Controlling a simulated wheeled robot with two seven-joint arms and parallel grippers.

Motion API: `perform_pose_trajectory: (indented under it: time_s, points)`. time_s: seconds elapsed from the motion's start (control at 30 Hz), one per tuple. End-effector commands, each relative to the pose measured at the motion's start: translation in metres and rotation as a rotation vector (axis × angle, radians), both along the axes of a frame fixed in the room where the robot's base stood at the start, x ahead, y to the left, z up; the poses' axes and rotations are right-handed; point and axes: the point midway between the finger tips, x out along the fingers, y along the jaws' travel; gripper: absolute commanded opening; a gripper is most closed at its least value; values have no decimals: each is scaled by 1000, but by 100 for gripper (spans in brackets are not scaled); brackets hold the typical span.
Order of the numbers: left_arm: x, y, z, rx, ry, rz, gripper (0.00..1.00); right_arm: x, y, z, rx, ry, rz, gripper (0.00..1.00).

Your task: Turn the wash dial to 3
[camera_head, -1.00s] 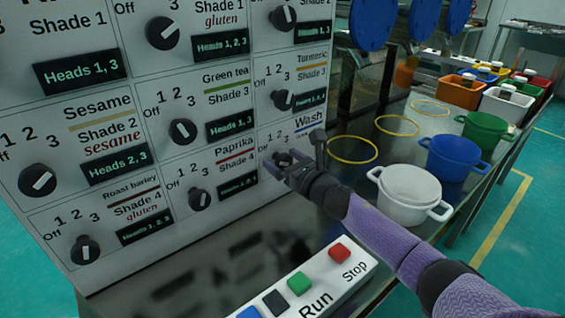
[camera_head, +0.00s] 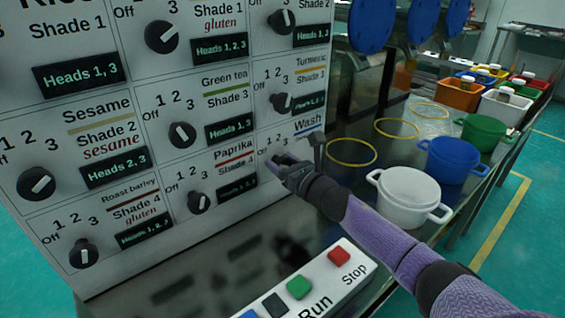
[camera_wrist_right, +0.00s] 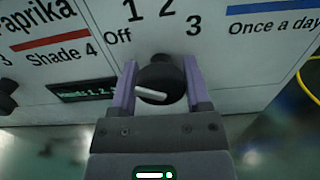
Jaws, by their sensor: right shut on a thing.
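The wash dial (camera_wrist_right: 158,82) is a black round knob with a white pointer line, on the panel below the marks Off, 1, 2 and 3. In the right wrist view its line lies nearly level, on the left part of the knob. My right gripper (camera_wrist_right: 160,92) has a purple finger on each side of the knob and is shut on it. In the head view the right gripper (camera_head: 282,166) reaches the panel below the Wash label (camera_head: 307,124) and largely hides the dial. My left gripper is not in view.
The Paprika dial (camera_head: 199,202) sits left of the wash dial and the Turmeric dial (camera_head: 281,102) above it. A white pot (camera_head: 405,196) and yellow rings (camera_head: 351,151) are to the right. A white Run/Stop box (camera_head: 325,275) is below my arm.

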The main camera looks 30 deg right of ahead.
Motion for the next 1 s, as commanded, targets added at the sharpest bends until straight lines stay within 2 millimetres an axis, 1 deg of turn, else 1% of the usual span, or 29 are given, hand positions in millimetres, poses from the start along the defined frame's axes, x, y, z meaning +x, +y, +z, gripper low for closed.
perform_pose_trajectory:
  time_s: [0.27,0.7,1.0]
  points:
    - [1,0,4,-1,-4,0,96,0,-1,0,155,12,-1,2]
    - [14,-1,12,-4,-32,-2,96,0,-2,0,567,45,0,2]
    - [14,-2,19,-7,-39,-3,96,0,-3,0,851,66,0,2]
